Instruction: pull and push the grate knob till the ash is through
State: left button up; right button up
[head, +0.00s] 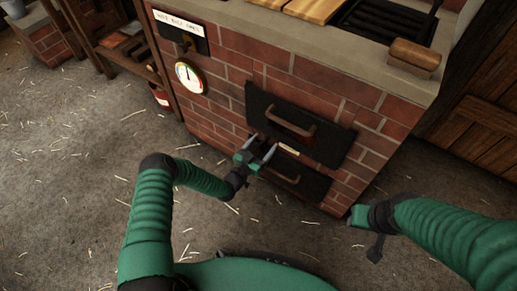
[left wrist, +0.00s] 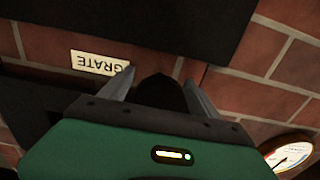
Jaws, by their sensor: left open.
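The brick stove (head: 225,75) fills the upper middle of the head view. My left gripper (head: 262,148) is at its front face, left of the small GRATE label (head: 288,149), between the upper and lower black doors. In the left wrist view its two fingers (left wrist: 158,85) are apart. A dark rounded shape, which looks like the grate knob (left wrist: 160,92), shows between them; I cannot tell whether the fingers touch it. The label (left wrist: 98,62) appears upside down there. In the head view the knob is hidden by the gripper. My right gripper (head: 366,232) is low at right, its fingers unclear.
The upper door (head: 300,108) and lower door (head: 313,181) have curved handles close to my left gripper. A round gauge (head: 190,77) is on the bricks to the left. A wooden block (head: 414,56) sits on the stove's top edge. The straw-strewn floor (head: 75,170) is open at left.

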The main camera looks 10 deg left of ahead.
pick_arm(q)
jog(key=p+v, duration=0.6)
jog(key=v, duration=1)
jog(key=shift+s, duration=0.3)
jog(key=shift+a, duration=0.1)
